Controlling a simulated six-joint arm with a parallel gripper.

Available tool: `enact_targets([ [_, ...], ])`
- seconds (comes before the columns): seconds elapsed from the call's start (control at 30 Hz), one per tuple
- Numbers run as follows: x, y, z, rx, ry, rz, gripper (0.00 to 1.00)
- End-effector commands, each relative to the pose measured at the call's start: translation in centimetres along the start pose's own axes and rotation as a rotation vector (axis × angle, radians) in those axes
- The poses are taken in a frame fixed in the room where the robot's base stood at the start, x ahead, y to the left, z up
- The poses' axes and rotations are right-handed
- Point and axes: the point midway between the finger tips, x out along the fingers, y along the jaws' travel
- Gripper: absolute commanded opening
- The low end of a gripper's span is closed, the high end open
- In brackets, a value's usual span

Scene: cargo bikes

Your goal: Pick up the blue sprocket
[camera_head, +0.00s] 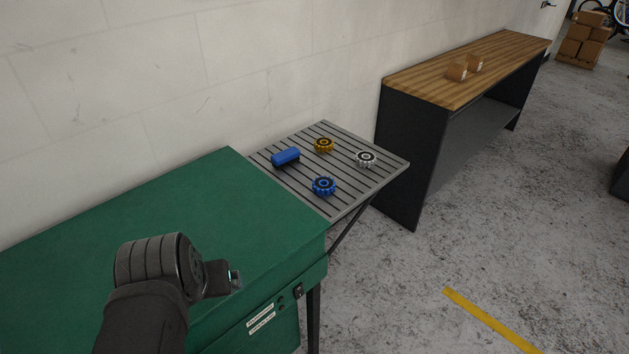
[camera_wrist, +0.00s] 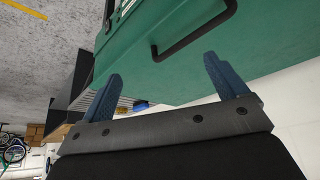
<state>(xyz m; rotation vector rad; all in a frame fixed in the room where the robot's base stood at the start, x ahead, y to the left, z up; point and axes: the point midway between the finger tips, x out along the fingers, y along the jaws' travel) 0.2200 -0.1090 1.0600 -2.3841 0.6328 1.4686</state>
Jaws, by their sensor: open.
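The blue sprocket (camera_head: 324,186) lies flat on the grey slatted table (camera_head: 345,208), near its front edge. My gripper shows in the wrist view (camera_wrist: 162,80) with its two blue fingers spread apart and nothing between them. In the head view my wrist is over the green cabinet, left of the sprocket and well apart from it; the fingers are hard to make out there.
A wooden workbench (camera_head: 430,85) with small boxes stands to the right. The wall runs behind.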

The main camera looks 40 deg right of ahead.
Motion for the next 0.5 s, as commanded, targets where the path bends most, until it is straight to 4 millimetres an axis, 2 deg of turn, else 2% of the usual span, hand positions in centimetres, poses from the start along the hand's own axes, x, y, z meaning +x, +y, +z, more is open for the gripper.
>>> enact_targets([
  [0.03,-0.1,0.6,-1.9,0.028,-0.008,0.014,0.90],
  [0.1,-0.2,1.5,-4.4,0.065,-0.013,0.032,0.90],
  [0.27,0.2,3.9,-10.0,0.152,-0.026,0.072,0.90],
  [0.5,2.3,9.0,-17.8,0.280,-0.041,0.132,0.90],
])
